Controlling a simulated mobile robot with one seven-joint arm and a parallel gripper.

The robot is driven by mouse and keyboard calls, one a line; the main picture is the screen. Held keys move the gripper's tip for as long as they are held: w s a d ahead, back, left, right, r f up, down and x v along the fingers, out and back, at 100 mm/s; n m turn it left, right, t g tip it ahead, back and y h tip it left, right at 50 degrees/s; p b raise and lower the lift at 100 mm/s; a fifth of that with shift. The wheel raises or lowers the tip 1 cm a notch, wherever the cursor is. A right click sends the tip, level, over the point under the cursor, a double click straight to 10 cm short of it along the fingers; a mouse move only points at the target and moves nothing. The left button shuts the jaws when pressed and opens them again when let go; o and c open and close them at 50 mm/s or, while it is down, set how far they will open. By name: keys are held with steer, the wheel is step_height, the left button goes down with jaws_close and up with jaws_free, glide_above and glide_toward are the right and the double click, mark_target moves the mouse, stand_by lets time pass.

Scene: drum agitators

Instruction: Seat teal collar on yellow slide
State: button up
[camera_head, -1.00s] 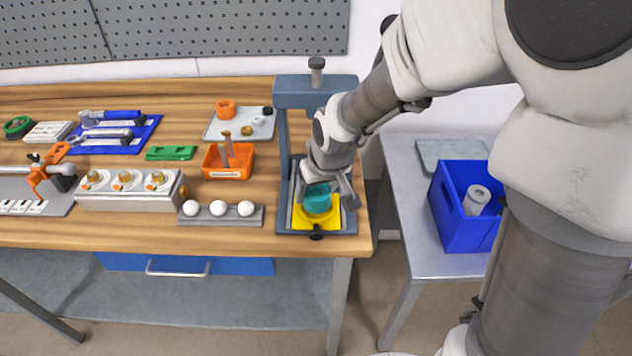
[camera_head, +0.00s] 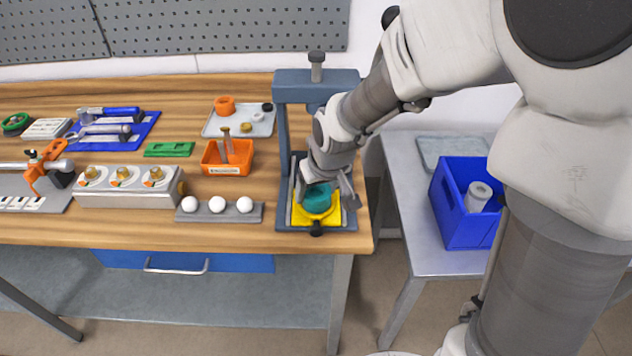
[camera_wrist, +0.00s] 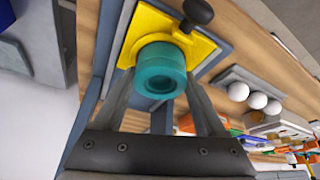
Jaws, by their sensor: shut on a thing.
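The teal collar (camera_head: 318,197) is a short cylinder with a round bore, between the fingers of my gripper (camera_head: 326,192). In the wrist view the collar (camera_wrist: 161,70) sits in front of the yellow slide (camera_wrist: 150,22), and the two gripper fingers (camera_wrist: 160,100) come up on either side of it. My gripper is shut on the collar. The yellow slide (camera_head: 302,219) lies flat in the base of the blue-grey press frame, with a dark knob at its front. The collar overlaps the slide in both views; whether it touches the slide is hard to tell.
The press frame (camera_head: 284,125) rises beside and behind my gripper. Left of it are a grey rack with white balls (camera_head: 217,213) and an orange bin (camera_head: 228,157). A side table with a blue crate (camera_head: 466,205) stands to the right.

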steer(key=shift+f, duration=0.2)
stand_by(0.5)
steer(key=o, duration=1.6)
steer(key=shift+c, duration=0.2)
steer(key=p+v, duration=0.2)
steer(key=v, duration=1.5)
steer(key=shift+r+p, duration=0.25)
steer(key=shift+p, duration=0.15)
steer(key=shift+s+d, duration=0.1)
steer(key=s+d+r+m+t+h+p, duration=0.1)
steer(key=s+d+r+m, duration=0.3)
steer(key=s+d, duration=0.6)
steer(key=shift+s+h+p, duration=0.3)
steer(key=shift+s+p, duration=0.1)
steer(key=shift+s, duration=0.8)
